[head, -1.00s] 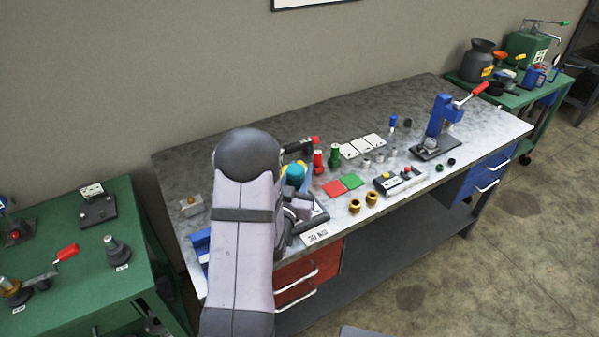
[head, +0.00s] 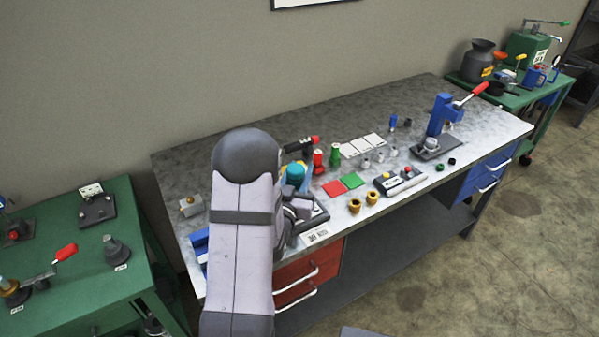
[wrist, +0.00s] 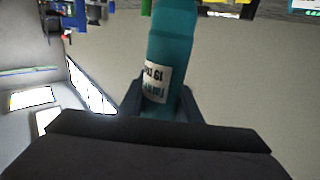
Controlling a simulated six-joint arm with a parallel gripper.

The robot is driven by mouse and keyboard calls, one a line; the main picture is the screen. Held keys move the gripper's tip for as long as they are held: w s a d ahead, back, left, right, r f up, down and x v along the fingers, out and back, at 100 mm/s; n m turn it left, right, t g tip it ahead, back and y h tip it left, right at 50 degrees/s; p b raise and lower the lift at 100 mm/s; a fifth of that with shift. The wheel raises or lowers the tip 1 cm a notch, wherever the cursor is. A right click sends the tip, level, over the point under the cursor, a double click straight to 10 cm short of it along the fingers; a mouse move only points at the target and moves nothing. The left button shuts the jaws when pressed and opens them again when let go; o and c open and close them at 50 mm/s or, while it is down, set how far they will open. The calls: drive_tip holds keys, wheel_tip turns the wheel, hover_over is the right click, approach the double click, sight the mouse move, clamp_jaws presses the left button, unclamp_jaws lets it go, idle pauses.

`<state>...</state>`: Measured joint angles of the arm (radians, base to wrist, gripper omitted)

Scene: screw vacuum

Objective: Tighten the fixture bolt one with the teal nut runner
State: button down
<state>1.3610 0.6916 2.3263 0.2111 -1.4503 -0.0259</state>
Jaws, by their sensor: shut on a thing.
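The teal nut runner stands upright in the wrist view (wrist: 172,45), with a white printed label on its body. My gripper (wrist: 163,100) is shut on it, one dark finger on each side of the label. The tool's far end runs out of the top of the wrist view. In the head view the teal body (head: 295,172) shows just right of my arm, over the left part of the bench.
Red (head: 319,160) and green (head: 335,155) bottle-like items stand right of the tool, near a black tool with a red end (head: 300,145). Red (head: 334,188) and green (head: 352,180) mats and two brass pieces (head: 355,205) lie nearby. A blue press (head: 440,115) stands at the bench's right.

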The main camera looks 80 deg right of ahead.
drive_tip(key=shift+f+b, duration=0.5)
drive_tip(key=shift+b, duration=0.25)
idle(0.6)
drive_tip(key=shift+a+f+b, duration=0.1)
drive_tip(key=shift+f+b, duration=0.2)
drive_tip(key=shift+b, duration=0.85)
idle(3.4)
drive_tip(key=shift+r, duration=0.15)
idle(0.4)
drive_tip(key=shift+r+p, duration=1.75)
drive_tip(key=shift+r, duration=0.75)
